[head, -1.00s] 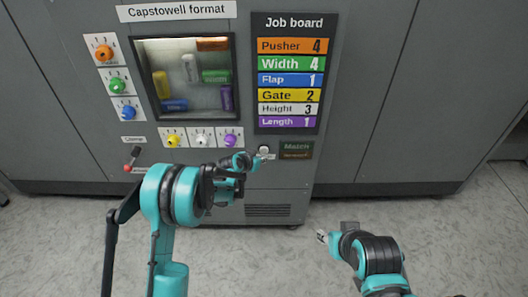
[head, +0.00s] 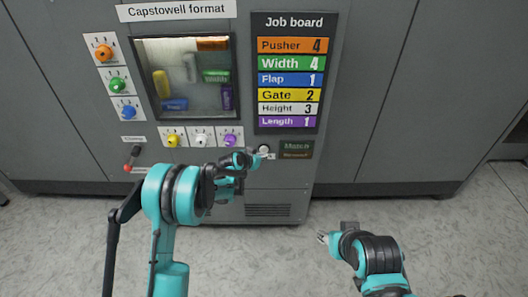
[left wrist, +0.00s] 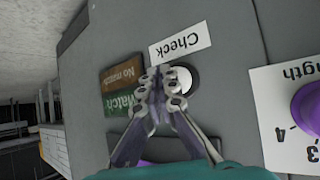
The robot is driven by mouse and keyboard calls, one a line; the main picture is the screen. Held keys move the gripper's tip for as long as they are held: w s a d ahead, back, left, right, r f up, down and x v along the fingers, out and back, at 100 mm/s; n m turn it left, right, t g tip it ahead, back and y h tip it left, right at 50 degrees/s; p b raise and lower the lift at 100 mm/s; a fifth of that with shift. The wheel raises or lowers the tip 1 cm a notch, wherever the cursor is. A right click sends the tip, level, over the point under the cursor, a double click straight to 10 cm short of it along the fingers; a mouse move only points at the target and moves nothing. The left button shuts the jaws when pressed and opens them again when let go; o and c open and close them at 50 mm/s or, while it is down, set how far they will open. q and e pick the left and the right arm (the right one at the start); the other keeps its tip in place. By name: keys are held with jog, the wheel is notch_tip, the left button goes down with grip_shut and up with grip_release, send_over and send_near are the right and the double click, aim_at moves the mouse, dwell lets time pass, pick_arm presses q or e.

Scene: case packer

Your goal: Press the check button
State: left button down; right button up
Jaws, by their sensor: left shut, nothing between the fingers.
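The check button (head: 264,149) is a round pale button in a dark ring, low on the machine's front below the job board. In the left wrist view the button (left wrist: 182,80) sits beside the white "Check" label (left wrist: 181,43). My left gripper (head: 257,158) is at the button in the head view. In the left wrist view its closed fingertips (left wrist: 163,72) overlap the button's edge, with nothing between them. I cannot tell whether they touch it. My right gripper (head: 322,238) is low over the floor, away from the machine; its fingers are too small to read.
Right of the button is the Match/No match panel (head: 296,149); neither half looks clearly lit. Yellow, white and purple knobs (head: 230,140) sit left of the button. The job board (head: 290,72) and a window (head: 182,78) with coloured blocks are above. Open floor lies in front.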

pick_arm(q)
jog(key=shift+w, duration=0.15)
dwell(0.5)
jog(key=shift+w, duration=0.3)
jog(key=shift+w, duration=0.5)
dwell(0.6)
jog(key=shift+s, duration=0.1)
jog(key=shift+s+b, duration=0.4)
jog(key=shift+s, duration=0.45)
jog(key=s, duration=0.5)
jog(key=shift+b, duration=0.4)
jog(key=shift+r, duration=0.1)
